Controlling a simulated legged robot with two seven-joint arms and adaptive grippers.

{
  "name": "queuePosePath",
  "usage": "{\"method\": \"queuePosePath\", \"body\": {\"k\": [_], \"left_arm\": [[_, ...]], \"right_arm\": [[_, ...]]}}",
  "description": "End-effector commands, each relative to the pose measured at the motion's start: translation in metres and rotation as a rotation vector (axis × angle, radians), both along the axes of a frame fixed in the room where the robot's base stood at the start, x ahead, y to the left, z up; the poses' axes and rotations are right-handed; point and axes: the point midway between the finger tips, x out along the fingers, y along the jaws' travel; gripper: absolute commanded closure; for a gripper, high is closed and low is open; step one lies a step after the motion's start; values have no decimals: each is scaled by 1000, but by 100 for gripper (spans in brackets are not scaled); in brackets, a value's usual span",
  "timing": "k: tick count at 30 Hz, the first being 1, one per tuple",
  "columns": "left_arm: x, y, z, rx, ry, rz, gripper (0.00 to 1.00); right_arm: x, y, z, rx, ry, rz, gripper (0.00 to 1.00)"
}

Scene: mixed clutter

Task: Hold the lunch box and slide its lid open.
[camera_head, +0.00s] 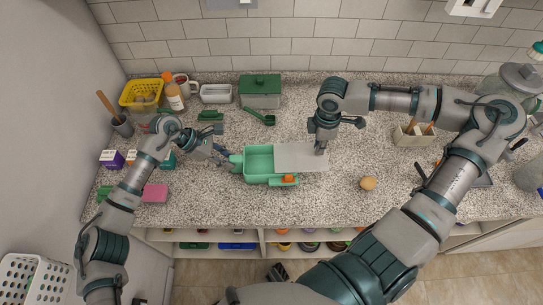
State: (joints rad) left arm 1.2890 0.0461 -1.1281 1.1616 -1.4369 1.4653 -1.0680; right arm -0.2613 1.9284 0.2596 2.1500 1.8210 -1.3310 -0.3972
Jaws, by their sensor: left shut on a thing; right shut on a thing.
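The lunch box (258,162) is an open-topped green box in the middle of the counter. Its flat grey lid (298,157) sticks out to the right, and much of the box's inside shows, with nothing visible in it. My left gripper (234,161) is shut on the box's left end. My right gripper (321,147) comes down from above and is shut on the lid near its right end. Its fingertips are small and partly hidden by the wrist.
A small orange thing (289,179) sits on a green part at the box's front right. A round tan item (368,183) lies to the right. A green scoop (260,117), a lidded green container (260,90) and a yellow basket (141,94) stand behind. A pink block (155,193) lies front left.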

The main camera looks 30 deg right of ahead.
Motion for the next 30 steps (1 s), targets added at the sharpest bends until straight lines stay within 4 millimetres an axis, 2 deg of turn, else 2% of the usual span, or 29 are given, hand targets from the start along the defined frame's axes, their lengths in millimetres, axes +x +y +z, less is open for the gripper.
{"method": "queuePosePath", "body": {"k": [8,9,11,12,23,26,30], "left_arm": [[1,1,-1,3,1,2,100],[1,1,-1,3,1,2,100],[1,1,-1,3,1,2,100],[1,1,-1,3,1,2,100],[1,1,-1,2,1,1,100],[0,1,-1,2,1,0,100],[0,1,-1,2,1,0,100]], "right_arm": [[-2,-4,0,-2,1,-1,100],[-2,-4,0,-2,1,-1,78],[-2,-4,0,-2,1,-1,63],[-2,-4,0,-2,1,-1,59],[-1,-4,6,-3,-1,-1,59],[-1,-4,20,-2,-4,-1,59],[0,-5,52,-3,-6,-2,59]]}}
